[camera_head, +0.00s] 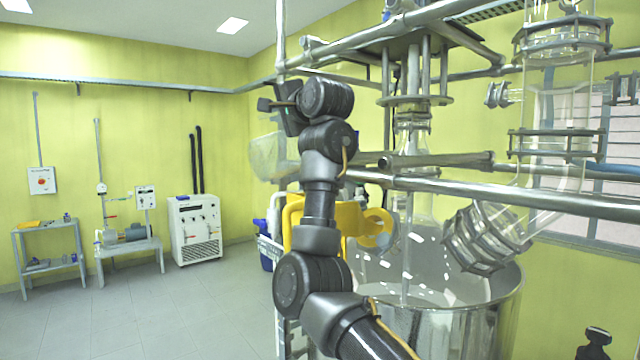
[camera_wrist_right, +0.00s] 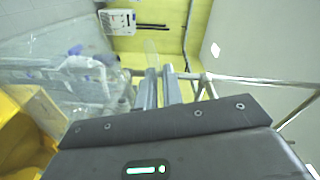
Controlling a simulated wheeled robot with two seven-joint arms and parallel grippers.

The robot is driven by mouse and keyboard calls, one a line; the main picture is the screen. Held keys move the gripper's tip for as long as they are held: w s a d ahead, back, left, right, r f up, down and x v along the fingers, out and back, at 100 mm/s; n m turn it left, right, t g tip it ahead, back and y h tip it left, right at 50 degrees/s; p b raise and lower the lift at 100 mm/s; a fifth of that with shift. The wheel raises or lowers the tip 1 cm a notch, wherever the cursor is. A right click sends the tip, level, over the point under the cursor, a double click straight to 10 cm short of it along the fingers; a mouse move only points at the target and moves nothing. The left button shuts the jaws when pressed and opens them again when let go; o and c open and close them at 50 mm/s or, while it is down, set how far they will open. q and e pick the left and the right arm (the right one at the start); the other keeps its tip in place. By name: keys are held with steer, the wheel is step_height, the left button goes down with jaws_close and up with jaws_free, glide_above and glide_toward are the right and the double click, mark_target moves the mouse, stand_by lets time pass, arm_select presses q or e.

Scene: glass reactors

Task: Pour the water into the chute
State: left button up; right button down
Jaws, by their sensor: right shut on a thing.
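My right gripper (camera_head: 268,105) is raised at the centre-left of the head view, its fingers pointing left. It is shut on a clear glass beaker (camera_head: 274,158), which hangs below the fingers. In the right wrist view the two grey fingers (camera_wrist_right: 160,88) are close together and the clear beaker (camera_wrist_right: 85,85) fills the left side. I cannot make out the water level in it. A wide glass pipe with a flanged, slanted mouth (camera_head: 480,238), which may be the chute, stands on the right, well apart from the beaker. My left gripper is not in view.
A yellow object (camera_head: 375,238) sits behind my arm. A shiny metal vessel (camera_head: 450,322) stands under the glasswork. Steel rails (camera_head: 540,196) cross in front of the glass pipe. A white cabinet (camera_head: 196,228) stands by the far wall, and the floor (camera_head: 150,315) at left is clear.

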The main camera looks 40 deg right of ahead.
steer(key=shift+a, duration=0.3)
steer(key=shift+w+a+f, duration=0.1)
steer(key=shift+w+a, duration=0.05)
steer(key=shift+a, duration=0.05)
steer(key=shift+a+f+n+b, duration=0.35)
steer(key=shift+a+f+n, duration=0.05)
steer(key=shift+a+f, duration=0.05)
arm_select(q)
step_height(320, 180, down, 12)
steer(key=b, duration=1)
steer(key=shift+b, duration=0.3)
arm_select(e)
steer(key=a+f+n+h, duration=0.1)
steer(key=a+f+n, duration=1)
steer(key=n, duration=0.3)
steer(key=shift+w+a, duration=0.45)
steer(key=shift+a, duration=0.25)
steer(key=shift+f, duration=0.1)
